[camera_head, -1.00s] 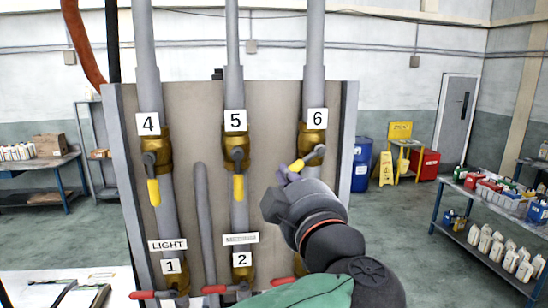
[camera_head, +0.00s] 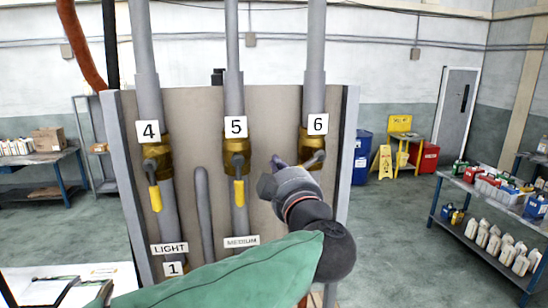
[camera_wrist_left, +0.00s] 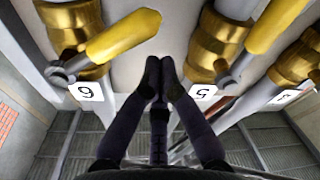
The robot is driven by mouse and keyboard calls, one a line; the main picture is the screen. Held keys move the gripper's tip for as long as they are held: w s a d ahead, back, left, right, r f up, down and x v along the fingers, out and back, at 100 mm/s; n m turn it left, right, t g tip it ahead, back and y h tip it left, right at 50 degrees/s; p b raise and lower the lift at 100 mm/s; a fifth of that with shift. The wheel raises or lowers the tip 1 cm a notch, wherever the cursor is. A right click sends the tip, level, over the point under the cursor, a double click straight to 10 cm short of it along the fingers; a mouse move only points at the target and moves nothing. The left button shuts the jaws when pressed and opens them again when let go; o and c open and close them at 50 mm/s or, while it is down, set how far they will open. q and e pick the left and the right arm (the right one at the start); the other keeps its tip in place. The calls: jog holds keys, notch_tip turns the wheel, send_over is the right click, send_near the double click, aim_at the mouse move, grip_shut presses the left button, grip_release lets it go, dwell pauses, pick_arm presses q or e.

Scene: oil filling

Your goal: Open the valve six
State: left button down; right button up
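Valve six (camera_head: 312,143) is a gold-coloured valve on the right-hand grey pipe, under the label 6 (camera_head: 318,124). In the head view its grey lever end shows, but my gripper hides its yellow part. The left wrist view shows the yellow handle (camera_wrist_left: 125,36) slanting across the pipe, beside the upside-down label 6 (camera_wrist_left: 88,92). My left gripper (camera_head: 278,164) is just left of and below valve six. In the wrist view its dark fingertips (camera_wrist_left: 160,68) are together with nothing visible between them, apart from the yellow handle. My right gripper is out of view.
Valve five (camera_head: 237,150) and valve four (camera_head: 156,157) stand to the left, with yellow handles hanging down. My green-sleeved arm covers the lower part of the board (camera_head: 268,105). A shelf with bottles (camera_head: 490,205) and a blue barrel (camera_head: 361,155) stand to the right.

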pick_arm(q)
jog(key=shift+d+f, duration=0.45)
jog(key=shift+f, duration=0.15)
jog(key=shift+s, duration=0.1)
jog(key=shift+d+f+n+b, duration=0.15)
jog(key=shift+f+n+b, duration=0.15)
jog(key=shift+n+b, duration=0.1)
